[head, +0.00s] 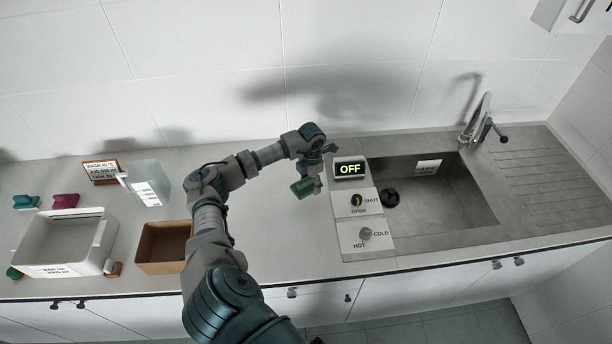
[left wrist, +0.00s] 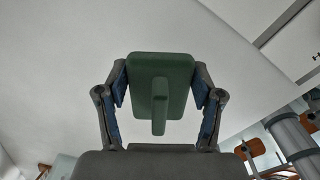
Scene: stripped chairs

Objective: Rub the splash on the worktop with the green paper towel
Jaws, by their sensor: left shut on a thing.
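My left gripper (head: 312,172) is shut on the green paper towel (head: 303,187). It holds the towel above the worktop (head: 278,222), left of the OFF display. In the left wrist view the towel (left wrist: 160,72) looks like a stiff green pad with a ridge-like handle, between the two fingers (left wrist: 160,105). I cannot make out a splash on the worktop; my left arm covers part of it. My right gripper is not in view.
A sink (head: 450,192) with a tap (head: 480,120) lies right, beside the OFF display (head: 350,169) and knob panels (head: 352,246). Left stand a brown box (head: 160,268), a white basin (head: 35,269), a clear jug (head: 150,184), a sign (head: 102,171), and teal (head: 25,202) and magenta (head: 65,201) pieces.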

